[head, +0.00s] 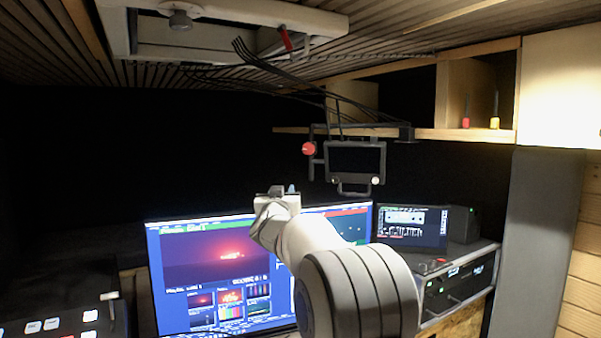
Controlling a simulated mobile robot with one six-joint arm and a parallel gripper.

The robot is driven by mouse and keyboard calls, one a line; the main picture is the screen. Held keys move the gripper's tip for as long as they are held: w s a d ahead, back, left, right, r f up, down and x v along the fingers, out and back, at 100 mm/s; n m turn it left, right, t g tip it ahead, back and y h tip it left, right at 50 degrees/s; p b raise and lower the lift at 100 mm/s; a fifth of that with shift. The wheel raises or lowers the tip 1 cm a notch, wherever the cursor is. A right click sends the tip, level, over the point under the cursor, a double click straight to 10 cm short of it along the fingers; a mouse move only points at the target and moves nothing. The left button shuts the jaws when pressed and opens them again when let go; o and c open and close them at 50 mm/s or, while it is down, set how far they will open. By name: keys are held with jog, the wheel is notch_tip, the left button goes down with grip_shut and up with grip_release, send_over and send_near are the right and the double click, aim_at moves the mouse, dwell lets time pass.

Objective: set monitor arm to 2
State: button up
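A small dark monitor (355,161) hangs under the wooden shelf on a black monitor arm (358,127). The monitor arm has a red round knob (308,149) at its left end, and the monitor has a handle-like loop (354,189) below it. I can read no numbered marks on the arm. My gripper (277,190) is raised in front of the large screen, below and left of the small monitor and apart from it in the picture. Its fingers are small and seen from behind, so their opening is unclear.
A large lit screen (205,262) stands behind my arm. A smaller device with a screen (412,228) sits on a rack (460,290) at right. A control panel (60,325) is at lower left. Black cables (290,78) hang from the ceiling hatch (225,12) to the shelf (465,134).

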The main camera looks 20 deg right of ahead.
aim_at(310, 174)
jog(key=w+d+r+m+g+h+p, duration=0.1)
jog(key=w+d+m+h, duration=0.1)
jog(key=d+h, duration=0.1)
jog(key=w+d+r+m+g+h+p, duration=0.1)
jog(key=w+d+h, duration=0.1)
jog(key=w+d, duration=0.1)
jog(key=w+d+r+m+g+h+p, duration=0.1)
jog(key=w+d+m+h+p, duration=0.1)
jog(key=d, duration=0.3)
jog(key=shift+w+d+r+m+h, duration=0.2)
jog(key=shift+w+r+m+h, duration=0.15)
jog(key=shift+h, duration=0.45)
jog(key=shift+c, duration=0.2)
grip_shut()
